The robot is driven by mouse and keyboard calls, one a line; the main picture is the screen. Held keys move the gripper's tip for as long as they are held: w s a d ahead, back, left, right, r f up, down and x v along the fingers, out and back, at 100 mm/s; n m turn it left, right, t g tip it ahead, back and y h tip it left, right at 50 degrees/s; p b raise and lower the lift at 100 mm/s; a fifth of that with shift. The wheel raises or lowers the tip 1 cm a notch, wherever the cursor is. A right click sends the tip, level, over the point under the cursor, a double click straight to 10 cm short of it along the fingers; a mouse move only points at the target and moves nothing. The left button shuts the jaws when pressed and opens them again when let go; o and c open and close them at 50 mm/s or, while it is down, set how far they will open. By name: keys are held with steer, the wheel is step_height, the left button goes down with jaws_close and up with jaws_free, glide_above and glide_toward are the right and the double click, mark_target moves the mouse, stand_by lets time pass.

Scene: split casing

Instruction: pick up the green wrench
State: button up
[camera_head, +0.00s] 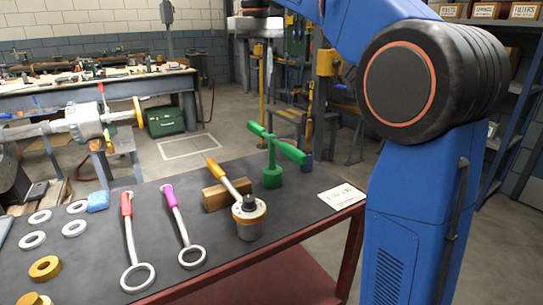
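A green T-shaped tool (271,158) stands upright near the back edge of the dark-topped table (325,214). It has a round base, a thin stem and a crossbar at the top. It is the only green tool that I make out on this table; I cannot tell for sure that it is a wrench. My gripper (256,28) seems to be the grey part at the top edge, above and apart from the green tool. Its fingers are not clear, so open or shut cannot be told.
A red-handled wrench (127,207) and a magenta-handled wrench (171,197) lie left of it. An orange-handled tool (216,170) leans over a wooden block (214,197) beside a metal cylinder (249,225). A card (341,196) lies right. Rings (74,228) lie at left.

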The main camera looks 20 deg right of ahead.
mark_target(258, 126)
step_height(258, 126, down, 16)
steer(key=shift+s+r, duration=0.15)
steer(key=shift+r, duration=0.1)
jaws_close()
stand_by(0.5)
